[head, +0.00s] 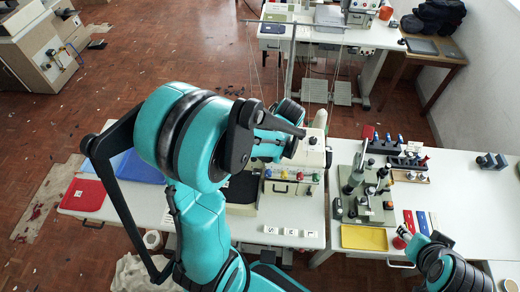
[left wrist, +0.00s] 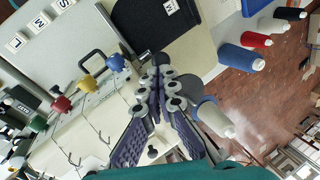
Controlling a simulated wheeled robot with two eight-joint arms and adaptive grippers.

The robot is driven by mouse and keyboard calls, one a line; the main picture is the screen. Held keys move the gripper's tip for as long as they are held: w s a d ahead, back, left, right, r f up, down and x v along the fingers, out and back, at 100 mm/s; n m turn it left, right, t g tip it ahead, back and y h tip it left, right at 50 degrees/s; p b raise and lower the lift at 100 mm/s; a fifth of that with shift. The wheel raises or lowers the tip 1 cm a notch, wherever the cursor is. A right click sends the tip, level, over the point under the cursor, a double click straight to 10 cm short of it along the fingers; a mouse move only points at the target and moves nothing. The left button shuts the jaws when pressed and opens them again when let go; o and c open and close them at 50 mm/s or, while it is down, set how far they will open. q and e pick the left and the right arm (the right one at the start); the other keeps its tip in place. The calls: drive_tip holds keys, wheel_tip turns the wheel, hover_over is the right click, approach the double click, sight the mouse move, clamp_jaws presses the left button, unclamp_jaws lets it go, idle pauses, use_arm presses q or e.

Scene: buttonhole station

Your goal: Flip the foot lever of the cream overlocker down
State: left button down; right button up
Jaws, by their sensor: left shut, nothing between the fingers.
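The cream overlocker (head: 308,160) stands on the left white table, partly hidden behind my left arm. Red, blue, yellow and green knobs run along its front. In the left wrist view its cream body (left wrist: 85,130) lies below and left of the fingers, with a dark arched handle (left wrist: 92,56) near the knobs. I cannot tell for certain which part is the foot lever. My left gripper (left wrist: 158,62) is shut and empty, over the machine beside a black pad (left wrist: 160,22).
Size cards (head: 290,232) lie in front of the machine. A press (head: 362,188) and a yellow tray (head: 364,238) stand on the right table. Thread cones, including a red one (left wrist: 256,40), stand near my left gripper.

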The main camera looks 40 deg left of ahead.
use_arm(q)
drive_tip(key=shift+s+d+f+t+b, duration=0.15)
drive_tip(key=shift+s+d+t+b, duration=0.05)
drive_tip(key=shift+s+t+b, duration=0.1)
drive_tip(key=s+f+t+y+b, duration=0.1)
drive_tip(key=b, duration=0.1)
drive_tip(key=s+d+f+t+y+b, duration=0.1)
drive_tip(key=t+b, duration=0.1)
drive_tip(key=s+f+n+t+y+b, duration=0.1)
drive_tip(key=t+b, duration=0.1)
drive_tip(key=shift+s+d+y, duration=0.1)
drive_tip(key=shift+d+y, duration=0.2)
drive_tip(key=shift+d, duration=0.1)
drive_tip(key=shift+w+a+r, duration=0.1)
drive_tip(key=shift+w+a, duration=0.25)
drive_tip(key=shift+w, duration=0.3)
drive_tip(key=shift+r, duration=0.1)
